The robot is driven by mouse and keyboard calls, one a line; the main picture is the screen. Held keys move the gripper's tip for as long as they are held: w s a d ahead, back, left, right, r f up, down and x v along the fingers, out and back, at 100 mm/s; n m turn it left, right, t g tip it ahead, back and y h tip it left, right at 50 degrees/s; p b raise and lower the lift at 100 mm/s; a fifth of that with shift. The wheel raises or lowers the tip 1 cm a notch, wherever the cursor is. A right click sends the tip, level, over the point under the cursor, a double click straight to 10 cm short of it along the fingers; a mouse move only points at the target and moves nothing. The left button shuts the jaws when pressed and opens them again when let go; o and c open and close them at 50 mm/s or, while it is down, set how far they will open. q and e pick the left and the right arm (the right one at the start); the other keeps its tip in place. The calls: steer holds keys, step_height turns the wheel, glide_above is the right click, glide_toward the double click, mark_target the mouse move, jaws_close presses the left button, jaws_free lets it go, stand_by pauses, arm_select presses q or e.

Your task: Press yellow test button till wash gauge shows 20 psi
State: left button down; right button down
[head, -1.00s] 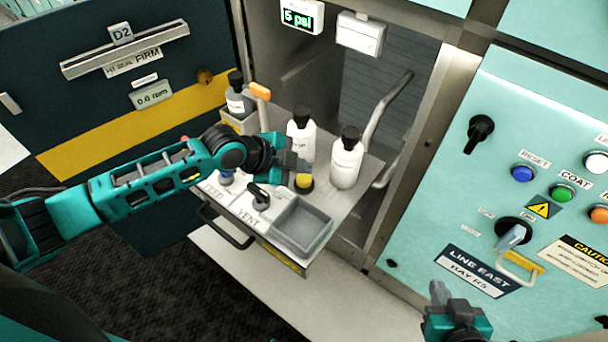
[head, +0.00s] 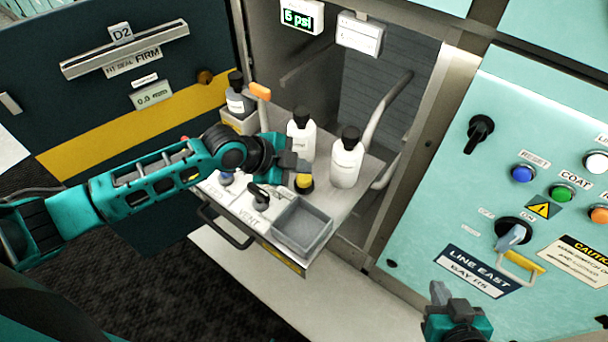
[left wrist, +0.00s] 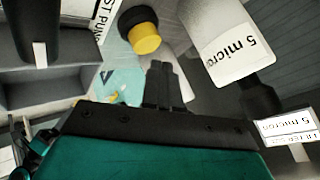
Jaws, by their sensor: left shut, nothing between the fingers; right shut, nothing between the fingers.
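The yellow test button (head: 304,182) sits in a black collar on the pulled-out tray's panel. It also shows in the left wrist view (left wrist: 146,39), beside a partly visible label. My left gripper (head: 299,165) is shut and empty, with its fingertips close beside the button. In the left wrist view the fingertips (left wrist: 159,68) appear just short of the yellow cap; I cannot tell whether they touch. The gauge display (head: 298,18) at the top reads 5 or 6 psi; the digit is hard to make out. My right gripper (head: 440,292) is shut and empty at the lower right.
Two white bottles (head: 347,158) (head: 301,134) stand behind the button. A teal control panel (head: 480,95) with buttons and switches stands at right.

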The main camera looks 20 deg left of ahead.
mark_target(300, 179)
arm_select(q)
steer(key=shift+f, duration=0.45)
steer(key=shift+f+b, duration=0.65)
stand_by(0.7)
stand_by(0.4)
steer(key=shift+r+p, duration=1.05)
steer(key=shift+r, duration=0.05)
step_height(300, 179, up, 5)
steer(key=p, duration=0.4)
steer(key=shift+p, duration=0.4)
